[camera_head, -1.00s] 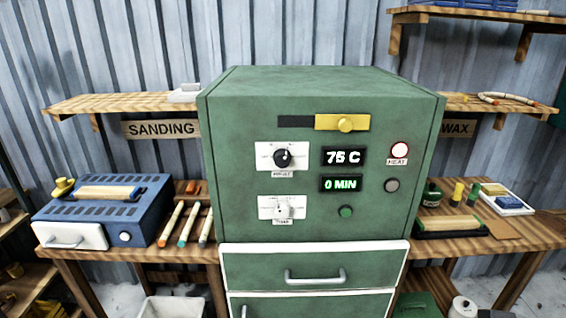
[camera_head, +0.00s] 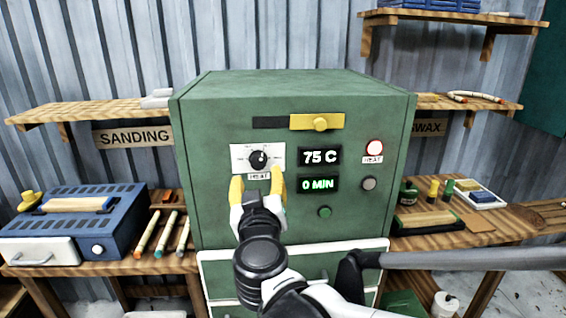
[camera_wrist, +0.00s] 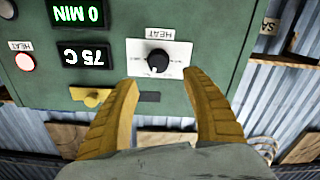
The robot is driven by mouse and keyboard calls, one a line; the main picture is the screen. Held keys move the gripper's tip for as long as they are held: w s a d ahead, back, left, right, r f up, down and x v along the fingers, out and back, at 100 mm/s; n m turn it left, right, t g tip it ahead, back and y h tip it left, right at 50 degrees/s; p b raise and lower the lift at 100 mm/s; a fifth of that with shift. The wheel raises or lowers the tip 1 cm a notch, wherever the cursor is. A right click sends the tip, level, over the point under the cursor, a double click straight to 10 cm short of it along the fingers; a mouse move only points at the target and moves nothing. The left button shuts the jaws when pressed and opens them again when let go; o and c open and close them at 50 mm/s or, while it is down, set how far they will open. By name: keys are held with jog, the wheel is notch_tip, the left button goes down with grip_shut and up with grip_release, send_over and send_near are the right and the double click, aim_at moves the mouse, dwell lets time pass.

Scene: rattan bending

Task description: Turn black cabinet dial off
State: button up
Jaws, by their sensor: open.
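The black dial (camera_head: 258,158) sits on a white plate labelled HEAT on the front of the green cabinet (camera_head: 225,222). It also shows in the wrist view (camera_wrist: 157,61), where the picture is upside down. My gripper (camera_head: 257,182) is open, its two yellow fingers in front of the cabinet just below the dial in the head view. In the wrist view my fingers (camera_wrist: 160,82) stand apart on either side of the dial, and nothing is between them. The display (camera_head: 319,156) reads 75 C. The lower white dial is hidden behind my gripper.
A yellow slider (camera_head: 318,122) is above the displays. The timer display (camera_head: 318,184) reads 0 MIN. Drawers lie below.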

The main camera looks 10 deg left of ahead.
aim_at(258, 162)
jog(key=b+x, duration=0.2)
jog(key=x, duration=0.7)
jog(key=shift+w+f, duration=0.1)
jog(key=shift+w, duration=0.15)
jog(key=c, duration=1.2)
